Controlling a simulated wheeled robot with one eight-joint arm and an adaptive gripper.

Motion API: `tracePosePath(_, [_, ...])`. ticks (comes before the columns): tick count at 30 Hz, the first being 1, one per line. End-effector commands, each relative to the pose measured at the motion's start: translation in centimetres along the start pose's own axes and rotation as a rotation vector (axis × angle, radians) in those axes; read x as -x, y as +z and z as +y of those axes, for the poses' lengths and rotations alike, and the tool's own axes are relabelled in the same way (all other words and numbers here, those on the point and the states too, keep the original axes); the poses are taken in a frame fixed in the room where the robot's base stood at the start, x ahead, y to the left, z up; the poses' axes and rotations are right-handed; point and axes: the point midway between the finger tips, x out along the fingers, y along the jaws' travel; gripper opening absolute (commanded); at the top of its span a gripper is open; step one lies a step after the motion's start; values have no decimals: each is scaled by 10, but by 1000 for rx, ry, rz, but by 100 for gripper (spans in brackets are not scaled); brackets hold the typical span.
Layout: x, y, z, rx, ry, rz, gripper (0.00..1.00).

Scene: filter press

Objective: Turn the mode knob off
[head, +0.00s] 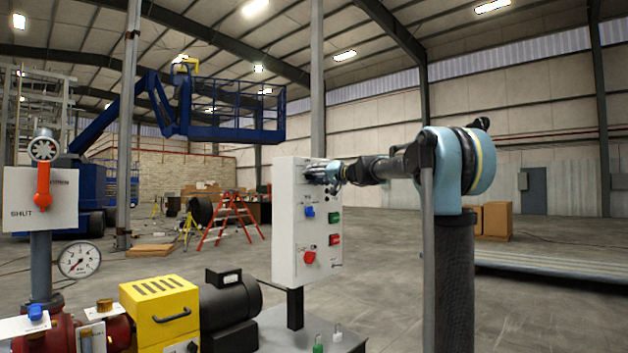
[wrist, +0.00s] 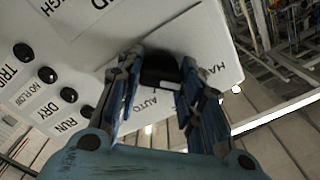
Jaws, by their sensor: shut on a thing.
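The white control panel (head: 286,222) stands on a dark post in the middle of the head view. My gripper (head: 312,173) is at the panel's upper part. In the wrist view my gripper (wrist: 160,82) has its two blue-grey fingers on either side of a black knob (wrist: 160,68) and is shut on it. The knob sits on a white plate (wrist: 205,45) marked HAND and AUTO. My fingers and the knob hide part of this plate, and I cannot tell which mark the knob points to.
Below my gripper the panel carries a blue knob (head: 309,212), a green button (head: 334,218), a red button (head: 335,240) and a red knob (head: 309,257). The wrist view shows several round black lamps (wrist: 68,95) marked RUN, DRY, NO FLOW and TRIP. A yellow-and-black pump unit (head: 160,310) stands lower left.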

Motion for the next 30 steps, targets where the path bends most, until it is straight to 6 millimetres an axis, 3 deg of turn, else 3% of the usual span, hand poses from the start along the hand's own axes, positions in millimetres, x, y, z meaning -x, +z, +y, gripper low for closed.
tracePosePath(11, [1,0,3,-146,5,1,11])
tracePosePath(30, [1,0,5,-643,6,3,11])
